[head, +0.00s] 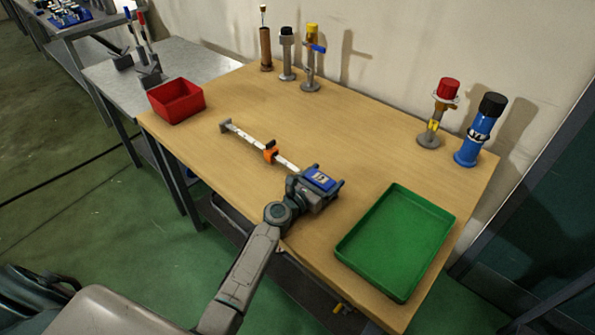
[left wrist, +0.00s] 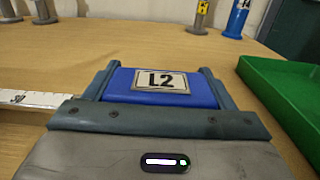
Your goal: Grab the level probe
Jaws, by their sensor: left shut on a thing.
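The level probe (head: 248,137) lies along the wooden table, a long white graduated strip with an orange slider (head: 270,152) and a crosspiece at its far left end. In the left wrist view the blue block (left wrist: 160,87) fills the space between both fingers, and part of the white strip (left wrist: 35,98) shows at the left. I cannot tell whether the probe is lifted off the table. My right gripper is not in view.
A green tray (head: 352,250) is right of the gripper, near the front edge. A red bin (head: 177,101) is at the left. Several upright instruments stand along the wall, including a blue one (head: 473,147) and a red-topped one (head: 431,138).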

